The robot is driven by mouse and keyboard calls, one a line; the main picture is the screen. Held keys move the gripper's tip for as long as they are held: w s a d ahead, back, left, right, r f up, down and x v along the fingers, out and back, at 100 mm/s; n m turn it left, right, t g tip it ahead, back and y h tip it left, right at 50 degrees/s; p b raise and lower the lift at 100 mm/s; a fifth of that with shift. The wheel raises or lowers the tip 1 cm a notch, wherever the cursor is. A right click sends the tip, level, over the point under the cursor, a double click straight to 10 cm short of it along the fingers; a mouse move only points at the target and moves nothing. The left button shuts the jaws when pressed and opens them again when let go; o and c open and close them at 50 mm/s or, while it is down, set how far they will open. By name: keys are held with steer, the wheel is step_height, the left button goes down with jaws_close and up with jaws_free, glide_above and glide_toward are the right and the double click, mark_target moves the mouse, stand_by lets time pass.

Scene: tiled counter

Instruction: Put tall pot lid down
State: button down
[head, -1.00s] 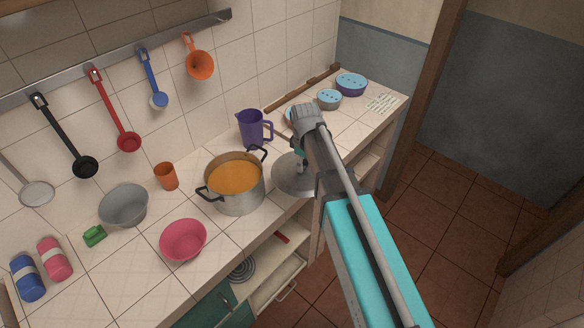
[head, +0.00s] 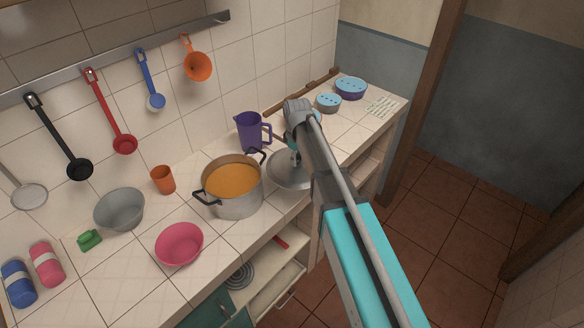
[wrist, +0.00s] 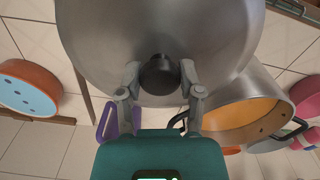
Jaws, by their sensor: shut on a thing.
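The tall pot lid (head: 284,175) is a round grey metal disc with a black knob (wrist: 160,75). My gripper (head: 296,158) is shut on this knob, with one finger on each side in the wrist view (wrist: 160,78). In the head view the lid is just right of the tall pot (head: 238,203), over the counter. I cannot tell whether it touches the counter. The pot is open, with orange contents and black handles. My arm hides the lid's right part. In the wrist view the lid's grey face (wrist: 215,35) fills the top middle.
A purple jug (head: 249,132) stands behind the lid. Blue-topped round containers (head: 350,88) stand at the counter's far right end. A pink bowl (head: 179,245), grey bowl (head: 119,210) and orange cup (head: 163,180) stand left of the pot. The counter's front edge is close to the lid.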

steer(key=w+f+b, duration=0.1)
steer(key=w+f, duration=0.1)
steer(key=w+a+f+b, duration=0.1)
steer(key=w+f+b, duration=0.1)
steer(key=w+a+f+b, duration=0.1)
steer(key=w+f+b, duration=0.1)
steer(key=shift+w+f, duration=0.1)
steer(key=shift+w, duration=0.1)
stand_by(0.4)
steer(key=shift+w+a+f+b, duration=0.15)
steer(key=shift+w+f+b, duration=0.4)
steer(key=shift+b, duration=0.4)
steer(key=shift+s+f+b, duration=0.15)
steer(key=shift+f+b, duration=1.15)
steer(key=shift+f, duration=0.15)
steer(key=shift+f, duration=0.15)
steer(key=shift+c, duration=1.3)
jaws_free()
steer(key=shift+r, duration=0.2)
